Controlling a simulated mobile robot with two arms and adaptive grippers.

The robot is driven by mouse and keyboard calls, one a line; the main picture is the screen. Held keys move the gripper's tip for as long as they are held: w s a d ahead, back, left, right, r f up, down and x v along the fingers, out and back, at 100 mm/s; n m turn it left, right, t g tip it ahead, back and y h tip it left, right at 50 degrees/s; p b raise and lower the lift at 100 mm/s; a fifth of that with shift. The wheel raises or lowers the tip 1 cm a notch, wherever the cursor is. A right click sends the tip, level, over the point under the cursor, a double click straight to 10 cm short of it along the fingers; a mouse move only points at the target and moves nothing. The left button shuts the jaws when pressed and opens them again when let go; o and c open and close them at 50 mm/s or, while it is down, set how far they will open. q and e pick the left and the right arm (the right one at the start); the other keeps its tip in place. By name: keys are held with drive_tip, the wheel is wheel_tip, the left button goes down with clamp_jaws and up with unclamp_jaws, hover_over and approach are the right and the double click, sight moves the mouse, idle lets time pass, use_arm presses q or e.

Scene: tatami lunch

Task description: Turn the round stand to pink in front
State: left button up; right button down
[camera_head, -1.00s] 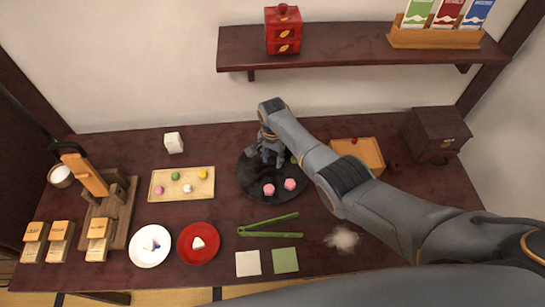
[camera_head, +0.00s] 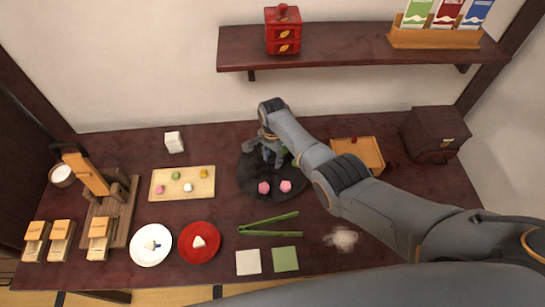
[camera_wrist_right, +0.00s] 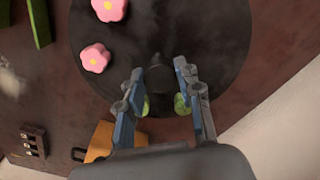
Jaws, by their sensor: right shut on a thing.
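The round stand (camera_head: 250,178) is a dark disc on the table, also large in the right wrist view (camera_wrist_right: 220,40). Two pink flower-shaped sweets, one left (camera_head: 264,188) and one right (camera_head: 285,186), sit at its front edge, nearest me. My right gripper (camera_head: 268,150) reaches down over the stand's middle. In the right wrist view its fingers (camera_wrist_right: 160,80) are shut on the dark central knob (camera_wrist_right: 160,72). Two green sweets (camera_wrist_right: 181,104) on the stand are partly hidden behind the fingers. My left gripper is not in view.
Green tongs (camera_head: 268,234) lie in front of the stand. A wooden tray of sweets (camera_head: 205,190) is to its left, an orange-brown tray (camera_head: 370,150) close to its right. White (camera_head: 140,257) and red (camera_head: 188,257) plates stand front left. My right arm covers the right side.

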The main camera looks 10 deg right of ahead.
sight(273, 159)
drive_tip(key=shift+w, duration=0.1)
drive_tip(key=c, duration=0.9)
unclamp_jaws()
drive_tip(key=shift+r, duration=0.1)
wheel_tip(273, 159, up, 12)
